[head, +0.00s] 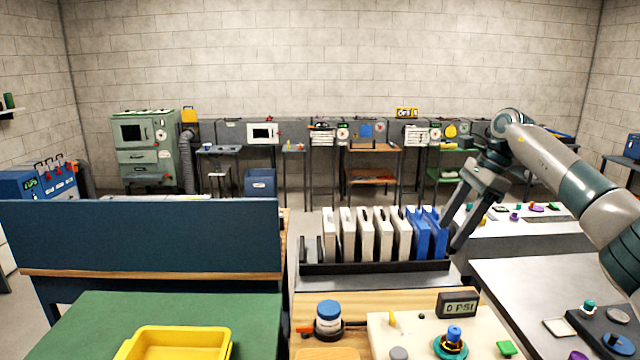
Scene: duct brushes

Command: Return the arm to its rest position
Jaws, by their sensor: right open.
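My right arm (545,150) comes in from the right, bent at a high elbow. Its gripper (452,231) points down and left, beside the right end of a black rack (375,267). The fingers are apart with nothing visible between them. The rack holds several upright white slabs (365,236) and blue slabs (421,236) at its right end. The fingertips are close to the rightmost blue slab; I cannot tell whether they touch it. My left gripper is out of the picture.
In front of the rack, a jar with a blue lid (329,318) and a gauge reading 0 PSI (458,305) stand on the bench. A yellow tray (176,345) sits on a green surface at left. A grey table (545,290) lies below my right arm.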

